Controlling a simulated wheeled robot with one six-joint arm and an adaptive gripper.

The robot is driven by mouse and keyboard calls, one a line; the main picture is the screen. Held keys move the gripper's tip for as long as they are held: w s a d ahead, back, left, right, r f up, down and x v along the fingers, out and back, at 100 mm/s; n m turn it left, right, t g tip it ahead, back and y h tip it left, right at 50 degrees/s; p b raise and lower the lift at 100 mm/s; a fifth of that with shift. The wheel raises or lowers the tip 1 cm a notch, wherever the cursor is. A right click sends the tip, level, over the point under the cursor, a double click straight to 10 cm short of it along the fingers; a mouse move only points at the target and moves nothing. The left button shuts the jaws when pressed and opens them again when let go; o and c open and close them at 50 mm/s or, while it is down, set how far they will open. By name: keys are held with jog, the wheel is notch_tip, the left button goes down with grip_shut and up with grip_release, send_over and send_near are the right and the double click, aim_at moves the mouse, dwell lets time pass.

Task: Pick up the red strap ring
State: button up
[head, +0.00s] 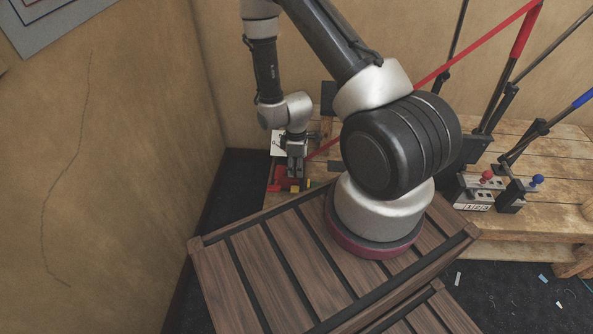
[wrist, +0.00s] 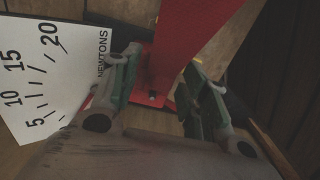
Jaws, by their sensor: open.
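A red strap (head: 470,51) runs down from the upper right, behind my arm, towards a small red piece (head: 288,184) low on the wooden bench. The strap (wrist: 195,40) is broad in the wrist view and leads to a red part (wrist: 150,97) with a small bolt. I cannot tell the ring's shape clearly; this red end appears to be it. My gripper (head: 294,176) points down just over the red piece. In the wrist view, the fingers of my gripper (wrist: 165,84) are apart, on either side of the red. I cannot tell whether they touch it.
A white dial card (wrist: 55,75) marked NEWTONS lies left of the fingers. The wooden bench (head: 540,150) carries levers with a red handle (head: 522,30) and blue knob (head: 538,179) at the right. A tan wall (head: 120,150) stands close on the left.

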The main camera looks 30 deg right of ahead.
jog(key=shift+f, duration=0.3)
grip_shut()
notch_tip(320, 180, up, 10)
jog(key=shift+r, duration=0.1)
dwell(0.6)
